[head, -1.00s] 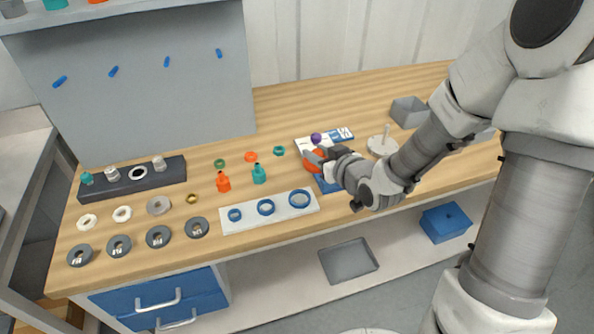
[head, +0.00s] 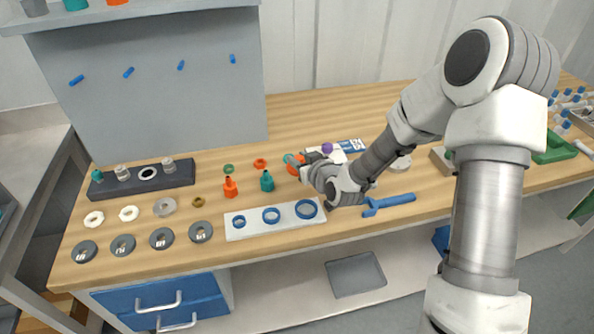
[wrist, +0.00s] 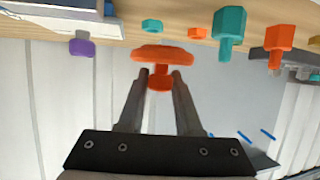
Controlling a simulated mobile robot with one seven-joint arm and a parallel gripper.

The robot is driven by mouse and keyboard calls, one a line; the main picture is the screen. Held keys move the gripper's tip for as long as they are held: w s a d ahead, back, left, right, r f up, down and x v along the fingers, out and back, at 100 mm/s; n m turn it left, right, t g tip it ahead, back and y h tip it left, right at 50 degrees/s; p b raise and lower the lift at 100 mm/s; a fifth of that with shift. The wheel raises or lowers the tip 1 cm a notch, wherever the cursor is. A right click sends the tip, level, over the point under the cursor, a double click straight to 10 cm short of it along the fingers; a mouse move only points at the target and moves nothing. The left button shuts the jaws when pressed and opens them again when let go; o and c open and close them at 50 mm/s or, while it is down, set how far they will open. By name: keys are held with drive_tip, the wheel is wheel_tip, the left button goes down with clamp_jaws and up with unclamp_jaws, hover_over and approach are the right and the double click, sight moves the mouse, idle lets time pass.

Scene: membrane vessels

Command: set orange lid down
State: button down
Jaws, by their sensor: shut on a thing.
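The orange lid (wrist: 160,53) is a wide disc with a knob, and my gripper (wrist: 158,80) is shut on the knob in the wrist view. In the head view the lid (head: 295,165) shows partly behind my gripper (head: 305,168), over the wooden bench (head: 300,110). Whether it touches the bench cannot be told. A teal nut (head: 290,157) lies just behind the lid, and a teal bottle-shaped piece (head: 267,181) stands to its left.
An orange piece (head: 230,187) stands further left. A white plate with blue rings (head: 236,234) lies in front. A white card with a purple knob (head: 327,147) is behind my gripper. A blue wrench (head: 390,203) lies to the right. The back of the bench is clear.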

drive_tip(key=shift+w+a+f, duration=0.3)
drive_tip(key=shift+f, duration=2)
drive_tip(key=shift+f+b, duration=0.4)
drive_tip(key=shift+b, duration=0.2)
drive_tip(key=shift+s+f+b, duration=0.15)
drive_tip(key=shift+f+b, duration=0.05)
drive_tip(key=shift+b, duration=0.15)
